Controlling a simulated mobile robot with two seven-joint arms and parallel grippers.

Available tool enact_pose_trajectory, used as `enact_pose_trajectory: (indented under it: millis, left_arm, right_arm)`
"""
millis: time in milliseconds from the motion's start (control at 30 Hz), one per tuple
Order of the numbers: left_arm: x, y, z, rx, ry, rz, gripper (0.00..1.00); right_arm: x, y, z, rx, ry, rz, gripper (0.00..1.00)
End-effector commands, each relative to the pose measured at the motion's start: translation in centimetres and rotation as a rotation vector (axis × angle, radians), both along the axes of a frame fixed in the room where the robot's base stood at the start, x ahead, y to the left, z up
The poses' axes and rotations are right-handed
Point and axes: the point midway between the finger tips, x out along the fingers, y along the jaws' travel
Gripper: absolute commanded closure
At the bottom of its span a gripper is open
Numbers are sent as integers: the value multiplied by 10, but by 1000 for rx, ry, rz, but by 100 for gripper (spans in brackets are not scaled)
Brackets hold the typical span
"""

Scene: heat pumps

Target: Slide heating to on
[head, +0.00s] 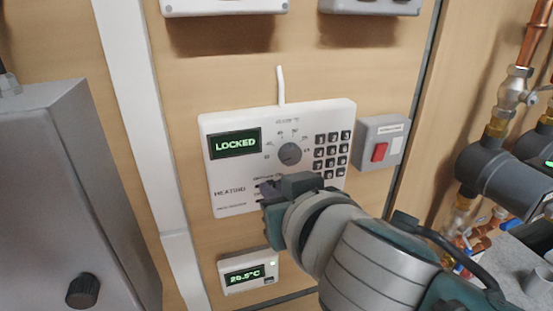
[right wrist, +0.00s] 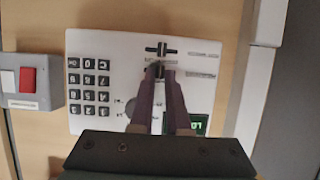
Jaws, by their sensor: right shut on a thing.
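The white control panel (head: 225,160) has a screen (head: 234,143) reading LOCKED, a round dial (head: 290,153) and a HEATING label (head: 230,191) at its lower left. My right gripper (head: 269,189) is at the panel's lower middle and hides part of the slider area in the head view. In the right wrist view, which shows the panel upside down, its two fingers (right wrist: 158,70) are shut around a dark slider knob (right wrist: 159,71). A second dark slider knob (right wrist: 162,49) sits just above it, outside the fingers. My left gripper is not in view.
A keypad (head: 332,153) is on the panel's right. A grey box with a red switch (head: 379,152) is beside it. A small thermostat (head: 248,272) is below. A grey cabinet (head: 60,190) stands at left, and pipes and pumps (head: 500,175) at right.

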Motion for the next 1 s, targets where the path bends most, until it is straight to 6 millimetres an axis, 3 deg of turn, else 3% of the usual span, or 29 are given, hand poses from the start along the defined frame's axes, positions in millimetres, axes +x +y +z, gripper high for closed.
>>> enact_pose_trajectory:
  millis: [200, 433, 467, 700, 1000]
  left_arm:
    - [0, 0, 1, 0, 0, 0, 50]
    - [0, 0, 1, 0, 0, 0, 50]
    - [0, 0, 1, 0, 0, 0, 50]
    - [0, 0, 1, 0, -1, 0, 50]
    - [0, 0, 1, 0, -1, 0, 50]
  right_arm:
    - [6, -20, 0, -1, 1, -4, 100]
    - [7, -21, 0, -3, -1, -5, 100]
    - [7, -22, 0, -3, -1, -6, 82]
    - [7, -21, 0, -3, -1, -4, 55]
    - [5, -20, 0, -1, 0, -2, 55]
